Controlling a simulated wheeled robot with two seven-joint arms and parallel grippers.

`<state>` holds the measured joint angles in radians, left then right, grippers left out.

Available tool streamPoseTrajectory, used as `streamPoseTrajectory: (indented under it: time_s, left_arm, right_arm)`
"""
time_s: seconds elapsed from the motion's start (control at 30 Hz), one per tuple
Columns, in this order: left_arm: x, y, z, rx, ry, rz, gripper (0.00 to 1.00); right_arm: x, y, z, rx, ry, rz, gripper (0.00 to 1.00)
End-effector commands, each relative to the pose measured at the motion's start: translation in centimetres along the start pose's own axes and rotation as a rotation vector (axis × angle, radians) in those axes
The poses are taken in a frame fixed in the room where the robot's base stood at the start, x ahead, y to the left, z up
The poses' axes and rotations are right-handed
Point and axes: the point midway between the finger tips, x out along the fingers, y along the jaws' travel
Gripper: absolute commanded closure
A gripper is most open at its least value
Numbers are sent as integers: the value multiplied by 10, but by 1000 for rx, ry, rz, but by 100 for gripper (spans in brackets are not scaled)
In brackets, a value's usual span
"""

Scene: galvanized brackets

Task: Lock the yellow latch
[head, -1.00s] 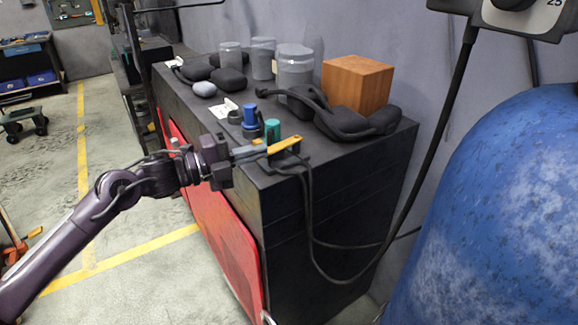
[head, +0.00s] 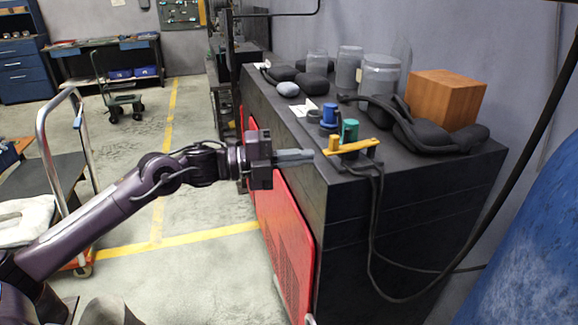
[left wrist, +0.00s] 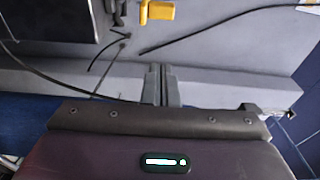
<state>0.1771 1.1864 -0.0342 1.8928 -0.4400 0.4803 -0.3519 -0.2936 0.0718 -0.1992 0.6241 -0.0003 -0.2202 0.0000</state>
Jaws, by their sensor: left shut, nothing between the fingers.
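The yellow latch (head: 352,147) is a flat bar with a raised tab at its left end. It sits at the front corner of the dark cabinet top, on a dark mount with cables. It also shows at the top of the left wrist view (left wrist: 158,12). My left gripper (head: 312,155) is shut and empty, its fingers pointing right, just left of the latch with a small gap. In the left wrist view its fingertips (left wrist: 162,68) are together, below the latch in the picture. My right gripper is not in view.
A green cylinder (head: 350,130) and a blue one (head: 329,116) stand just behind the latch. Black cables (head: 374,225) hang down the cabinet's side. A wooden block (head: 447,99), dark padded items and clear jars occupy the cabinet top. Floor to the left is partly open, with a cart (head: 62,160).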

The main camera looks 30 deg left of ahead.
Motion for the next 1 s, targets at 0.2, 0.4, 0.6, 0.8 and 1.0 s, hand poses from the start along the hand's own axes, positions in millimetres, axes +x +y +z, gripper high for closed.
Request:
streamPoseTrajectory:
  time_s: [0.2,0.4,0.6,0.8,1.0]
  left_arm:
    - [-17,2,2,-2,-1,1,100]
    - [-21,0,2,-1,0,0,100]
    - [-21,0,2,-1,0,-1,100]
    - [-21,0,2,-1,0,-1,100]
    - [-25,11,16,-42,-39,-12,100]
  right_arm:
    - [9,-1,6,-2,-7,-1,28]
    - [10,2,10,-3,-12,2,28]
    - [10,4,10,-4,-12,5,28]
    - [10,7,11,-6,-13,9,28]
    - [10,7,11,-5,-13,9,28]
